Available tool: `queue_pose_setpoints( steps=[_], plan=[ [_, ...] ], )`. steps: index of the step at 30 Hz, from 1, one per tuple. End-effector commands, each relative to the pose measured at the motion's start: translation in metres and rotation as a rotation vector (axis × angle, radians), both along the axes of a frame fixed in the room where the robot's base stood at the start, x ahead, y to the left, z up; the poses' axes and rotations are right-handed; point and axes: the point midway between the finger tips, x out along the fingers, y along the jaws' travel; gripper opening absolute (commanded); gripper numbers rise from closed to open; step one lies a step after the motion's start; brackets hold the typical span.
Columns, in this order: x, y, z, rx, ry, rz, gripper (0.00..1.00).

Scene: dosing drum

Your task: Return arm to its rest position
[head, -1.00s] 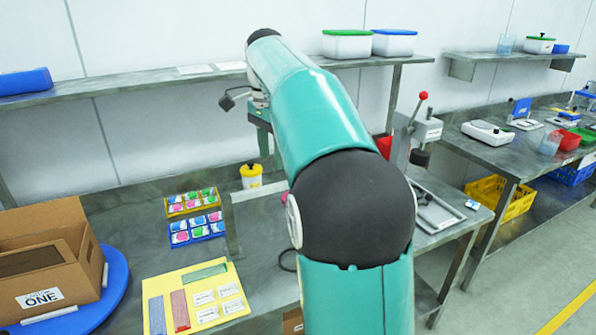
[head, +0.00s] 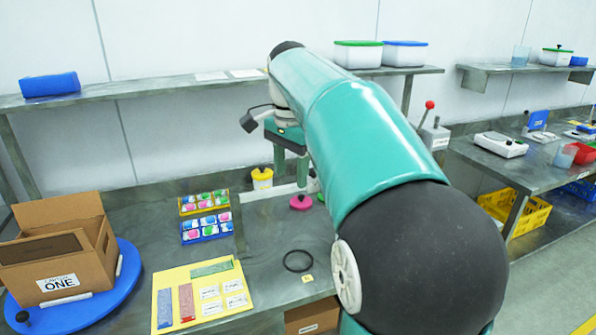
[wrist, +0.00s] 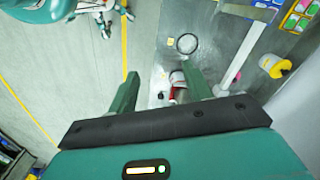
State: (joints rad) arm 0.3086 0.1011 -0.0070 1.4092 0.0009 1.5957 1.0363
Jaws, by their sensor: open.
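My gripper (head: 287,140) is at the end of my raised teal arm, above the back of the workbench (head: 270,235) in the head view. In the wrist view, the two green fingers of my gripper (wrist: 160,88) stand wide apart with nothing held between them. A red, white and dark device (wrist: 178,85) shows beyond the fingers, well below them. My arm hides part of the bench's right side in the head view.
A yellow jar (head: 262,178), a pink knob-like piece (head: 300,202) and a black ring (head: 298,261) are on the bench. An open cardboard box (head: 95,236) stands on a blue turntable (head: 124,280) at left. A shelf (head: 180,88) runs behind my arm.

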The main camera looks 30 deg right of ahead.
Motion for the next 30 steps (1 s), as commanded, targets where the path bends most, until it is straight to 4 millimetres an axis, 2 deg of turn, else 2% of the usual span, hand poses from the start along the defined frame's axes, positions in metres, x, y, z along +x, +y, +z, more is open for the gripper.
queue_pose_setpoints(
  steps=[20,25,30],
  plan=[
    [0.000,0.005,-0.001,-0.003,-0.005,0.024,0.50],
    [-0.022,0.029,-0.005,-0.025,-0.054,0.178,0.50],
    [-0.061,0.067,-0.022,-0.076,-0.138,0.455,0.50]
  ],
)
